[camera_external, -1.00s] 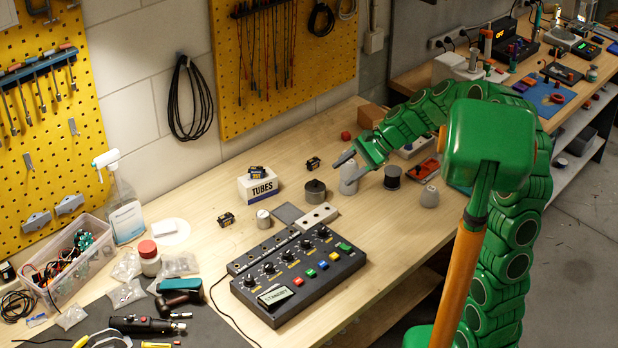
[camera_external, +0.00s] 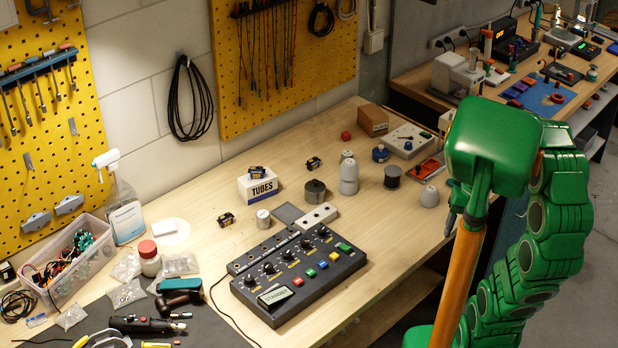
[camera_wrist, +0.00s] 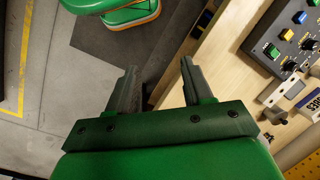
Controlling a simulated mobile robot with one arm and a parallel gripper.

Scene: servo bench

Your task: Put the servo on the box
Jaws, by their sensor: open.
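One black and yellow servo (camera_external: 257,170) rests on top of the white TUBES box (camera_external: 258,189) on the bench. A second similar servo (camera_external: 226,219) lies on the bench left of the box, and a third (camera_external: 313,163) lies behind it to the right. The box also shows in part at the right edge of the wrist view (camera_wrist: 309,104). My gripper (camera_wrist: 158,80) is open and empty, near the front edge of the bench and well apart from the box and servos. In the external view my gripper is largely hidden behind my own body.
A black control panel (camera_external: 298,275) stands in front of the box. A brown box (camera_external: 372,120) is at the back. Bare wood lies right of the panel.

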